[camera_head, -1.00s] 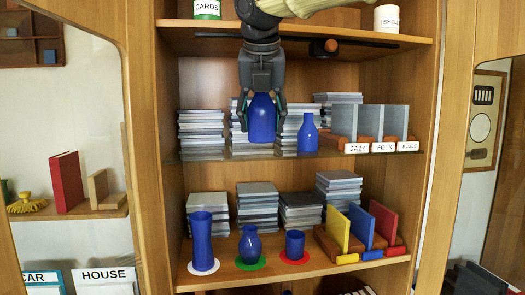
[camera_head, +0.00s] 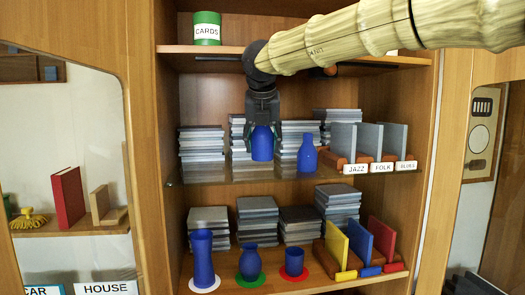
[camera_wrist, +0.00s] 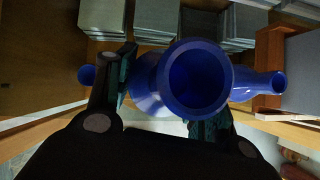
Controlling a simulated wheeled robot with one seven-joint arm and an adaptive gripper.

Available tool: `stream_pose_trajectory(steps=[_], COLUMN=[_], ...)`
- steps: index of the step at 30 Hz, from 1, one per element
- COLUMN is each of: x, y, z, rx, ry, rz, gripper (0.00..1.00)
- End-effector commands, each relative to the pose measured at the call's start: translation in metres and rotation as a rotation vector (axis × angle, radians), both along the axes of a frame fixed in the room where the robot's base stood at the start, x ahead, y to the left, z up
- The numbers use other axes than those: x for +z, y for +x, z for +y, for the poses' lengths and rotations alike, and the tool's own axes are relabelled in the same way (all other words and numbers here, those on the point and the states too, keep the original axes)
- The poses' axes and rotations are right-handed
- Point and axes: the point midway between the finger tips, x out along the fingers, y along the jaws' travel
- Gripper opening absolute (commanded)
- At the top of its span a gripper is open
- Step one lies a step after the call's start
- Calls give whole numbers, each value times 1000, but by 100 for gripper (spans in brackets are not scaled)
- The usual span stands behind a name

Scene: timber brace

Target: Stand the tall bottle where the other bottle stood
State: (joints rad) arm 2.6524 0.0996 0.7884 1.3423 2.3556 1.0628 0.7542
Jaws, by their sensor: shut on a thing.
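My gripper (camera_head: 262,122) reaches down from above at the upper shelf and is shut on a blue bottle (camera_head: 262,145). The fingers cover its upper part. In the wrist view its round open mouth (camera_wrist: 195,82) faces the camera between the fingers. I cannot tell whether its base touches the shelf. A second blue bottle (camera_head: 307,155), slim-necked, stands upright to its right on the same shelf, apart from it; it also shows at the right of the wrist view (camera_wrist: 262,86).
Stacks of grey cases (camera_head: 201,146) stand behind the bottles; grey dividers (camera_head: 369,140) stand at right. On the lower shelf, a blue cylinder (camera_head: 203,262), a round vase (camera_head: 249,263) and a cup (camera_head: 294,263) stand on white, green and red discs. A green tin (camera_head: 207,29) is above.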

Motion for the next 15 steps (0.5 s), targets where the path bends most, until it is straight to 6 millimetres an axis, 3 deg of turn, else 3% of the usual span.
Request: stream_pose_trajectory(steps=[4,15], x=[1,-31], y=[11,9], z=[1,1], rx=[0,0], ry=[0,-1], rz=[0,1], gripper=[23,23])
